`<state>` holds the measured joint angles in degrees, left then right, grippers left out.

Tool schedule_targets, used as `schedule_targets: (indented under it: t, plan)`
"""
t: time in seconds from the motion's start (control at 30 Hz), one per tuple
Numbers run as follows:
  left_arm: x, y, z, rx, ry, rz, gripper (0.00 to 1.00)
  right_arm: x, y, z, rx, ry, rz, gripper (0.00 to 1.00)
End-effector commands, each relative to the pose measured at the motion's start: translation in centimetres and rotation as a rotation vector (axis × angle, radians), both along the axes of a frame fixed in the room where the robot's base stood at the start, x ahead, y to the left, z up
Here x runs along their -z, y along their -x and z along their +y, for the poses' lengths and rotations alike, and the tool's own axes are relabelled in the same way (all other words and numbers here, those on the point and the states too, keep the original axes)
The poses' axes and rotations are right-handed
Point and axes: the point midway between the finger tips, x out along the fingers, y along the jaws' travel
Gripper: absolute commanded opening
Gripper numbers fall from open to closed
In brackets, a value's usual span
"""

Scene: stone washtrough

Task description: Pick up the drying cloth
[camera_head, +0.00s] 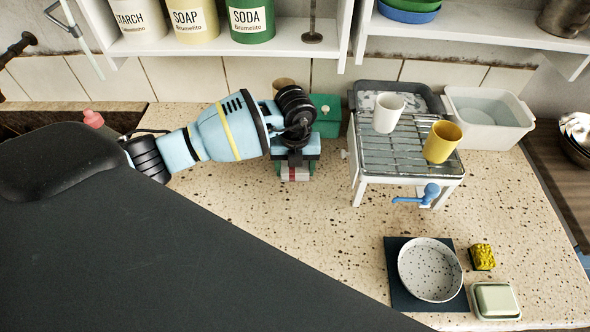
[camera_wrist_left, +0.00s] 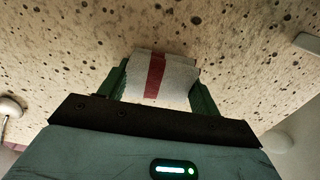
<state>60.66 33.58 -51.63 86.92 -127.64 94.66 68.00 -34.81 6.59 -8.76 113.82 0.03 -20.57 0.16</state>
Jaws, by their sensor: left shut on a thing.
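The drying cloth (camera_wrist_left: 152,78) is a small folded white-grey cloth with a dark red stripe, seen in the left wrist view between the green fingers. My left gripper (camera_wrist_left: 160,88) is shut on it from both sides. In the head view the cloth (camera_head: 294,174) shows just below my left gripper (camera_head: 295,167), over the speckled counter. I cannot tell whether the cloth touches the counter or hangs a little above it. My right gripper is not in view.
A drying rack (camera_head: 402,150) with a white cup (camera_head: 388,112) and a yellow cup (camera_head: 442,141) stands to the right. A green box (camera_head: 327,115) is close behind my gripper. A speckled bowl (camera_head: 430,270) sits on a dark mat (camera_head: 398,290). The counter's middle (camera_head: 330,225) is clear.

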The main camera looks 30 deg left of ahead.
Motion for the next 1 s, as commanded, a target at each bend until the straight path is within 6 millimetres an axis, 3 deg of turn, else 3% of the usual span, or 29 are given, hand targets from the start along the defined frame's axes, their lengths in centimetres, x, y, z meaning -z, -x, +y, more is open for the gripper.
schedule_targets:
  t: [0.27, 0.7, 1.0]
  plan:
    - [-0.7, -0.1, 0.0, 0.0, 0.0, -0.004, 0.41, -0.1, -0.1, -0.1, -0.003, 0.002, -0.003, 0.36]
    - [-8.2, -0.1, 0.0, 0.0, 0.0, -0.006, 0.4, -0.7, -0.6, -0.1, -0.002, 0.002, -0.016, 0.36]
    - [-10.1, 0.0, 0.0, -0.001, 0.0, -0.001, 0.4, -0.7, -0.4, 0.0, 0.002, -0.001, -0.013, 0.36]
